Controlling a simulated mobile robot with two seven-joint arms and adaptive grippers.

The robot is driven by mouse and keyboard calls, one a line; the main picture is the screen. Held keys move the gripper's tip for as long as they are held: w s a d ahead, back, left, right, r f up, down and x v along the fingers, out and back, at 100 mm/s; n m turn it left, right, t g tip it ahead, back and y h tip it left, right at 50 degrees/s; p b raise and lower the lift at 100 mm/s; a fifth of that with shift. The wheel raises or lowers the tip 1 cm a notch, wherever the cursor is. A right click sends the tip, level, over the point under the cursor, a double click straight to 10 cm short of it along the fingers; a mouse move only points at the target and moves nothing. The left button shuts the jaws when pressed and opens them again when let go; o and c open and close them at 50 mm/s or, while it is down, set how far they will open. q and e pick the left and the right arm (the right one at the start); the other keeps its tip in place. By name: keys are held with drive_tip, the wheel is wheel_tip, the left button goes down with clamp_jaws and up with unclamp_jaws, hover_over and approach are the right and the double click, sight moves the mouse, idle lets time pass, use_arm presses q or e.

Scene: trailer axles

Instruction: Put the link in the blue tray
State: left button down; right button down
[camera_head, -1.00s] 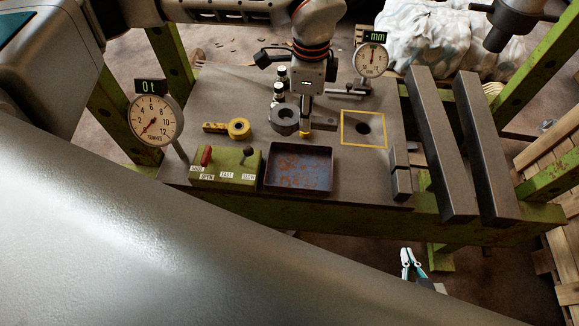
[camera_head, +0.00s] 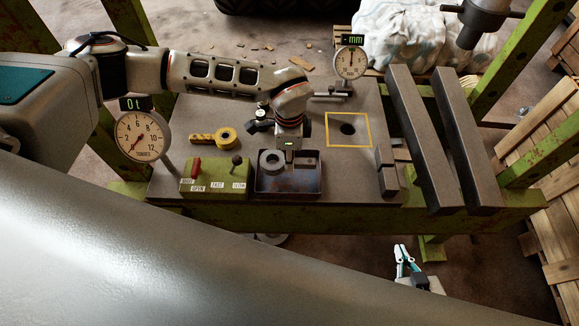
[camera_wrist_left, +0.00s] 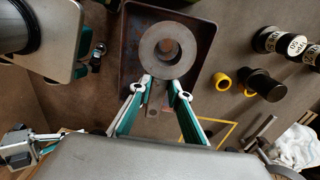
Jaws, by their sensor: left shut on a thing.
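The link, a dark grey ring (camera_head: 271,161) with a flat arm, is at the left part of the blue tray (camera_head: 289,197), within its walls as seen from above. In the left wrist view the ring (camera_wrist_left: 151,48) shows against the tray's rusty floor (camera_wrist_left: 139,20). My left gripper (camera_wrist_left: 162,84) is shut on the link's arm; in the head view its fingers are mostly hidden by the wrist. I cannot tell whether the link touches the tray floor. My right gripper (camera_head: 402,258) hangs low in front of the bench, far from the tray, its opening unclear.
A green control box (camera_head: 214,178) with levers stands left of the tray. A yellow ring-ended piece (camera_head: 216,137) lies behind it. A tonnage gauge (camera_head: 141,135) stands at left, a dial gauge (camera_head: 351,63) behind. A yellow square (camera_head: 362,118) surrounds a hole. Two steel beams (camera_head: 442,140) are at right.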

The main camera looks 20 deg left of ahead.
sight(289, 175)
use_arm(q)
drive_tip(key=shift+f, duration=2.65)
use_arm(e)
drive_tip(key=shift+s, duration=0.15)
use_arm(q)
drive_tip(key=shift+f, duration=0.1)
use_arm(e)
drive_tip(key=shift+f, duration=0.15)
use_arm(q)
drive_tip(key=c, duration=1.9)
unclamp_jaws()
use_arm(e)
drive_tip(key=shift+r, duration=0.2)
drive_tip(key=shift+a, duration=0.1)
use_arm(q)
wheel_tip(289, 175, up, 11)
drive_tip(key=shift+f+b, duration=0.1)
drive_tip(key=shift+b, duration=0.45)
drive_tip(key=shift+r, duration=0.7)
use_arm(e)
drive_tip(key=shift+w+a+r+y, duration=0.15)
drive_tip(key=shift+w+a+y, duration=0.2)
drive_tip(key=shift+a, duration=0.2)
drive_tip(key=shift+s+d+f, duration=0.1)
drive_tip(key=shift+f, duration=0.15)
